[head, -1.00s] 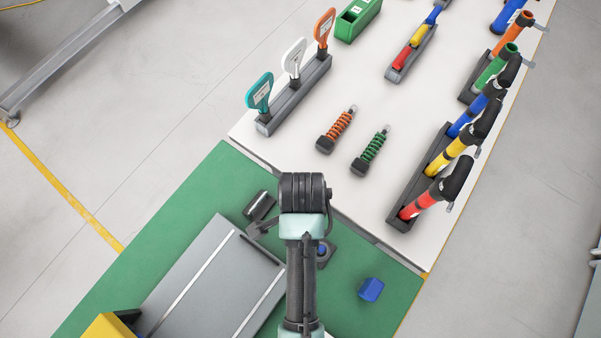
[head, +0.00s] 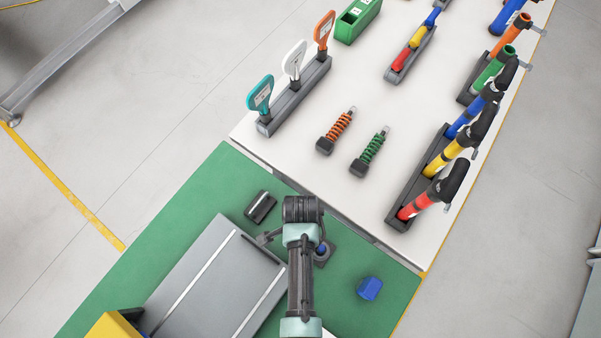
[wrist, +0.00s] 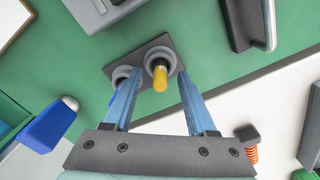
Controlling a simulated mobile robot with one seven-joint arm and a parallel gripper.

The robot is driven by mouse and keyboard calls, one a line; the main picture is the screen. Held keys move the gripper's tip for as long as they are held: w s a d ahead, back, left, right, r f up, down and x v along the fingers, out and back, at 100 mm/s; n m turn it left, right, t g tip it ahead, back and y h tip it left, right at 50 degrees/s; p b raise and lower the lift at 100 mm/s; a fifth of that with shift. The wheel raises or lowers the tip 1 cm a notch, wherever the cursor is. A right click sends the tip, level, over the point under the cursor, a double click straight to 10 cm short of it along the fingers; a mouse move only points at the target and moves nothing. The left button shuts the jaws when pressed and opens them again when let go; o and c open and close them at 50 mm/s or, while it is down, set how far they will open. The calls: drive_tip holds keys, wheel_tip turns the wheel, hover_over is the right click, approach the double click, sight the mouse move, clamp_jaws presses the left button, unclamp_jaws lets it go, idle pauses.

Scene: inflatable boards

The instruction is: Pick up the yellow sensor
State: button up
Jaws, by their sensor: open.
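The yellow sensor (wrist: 160,80) shows in the wrist view as a small yellow cylinder standing in a round grey socket on a dark base plate (wrist: 138,58). A second socket (wrist: 122,76) on the same plate is partly hidden by my left finger. My gripper (wrist: 160,98) is open, with its two blue fingers apart on either side of the yellow sensor in the picture. I cannot tell how far below the fingertips it is. In the head view my arm hides the yellow sensor and my gripper; part of the base (head: 325,258) and a blue top show beside the arm.
The white table (head: 300,170) beyond holds orange and green spring pieces (head: 370,153) and racks of coloured tools. Green space is free right of the base.

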drive_tip(key=shift+c, duration=0.2)
clamp_jaws()
drive_tip(key=shift+r, duration=0.1)
idle(0.4)
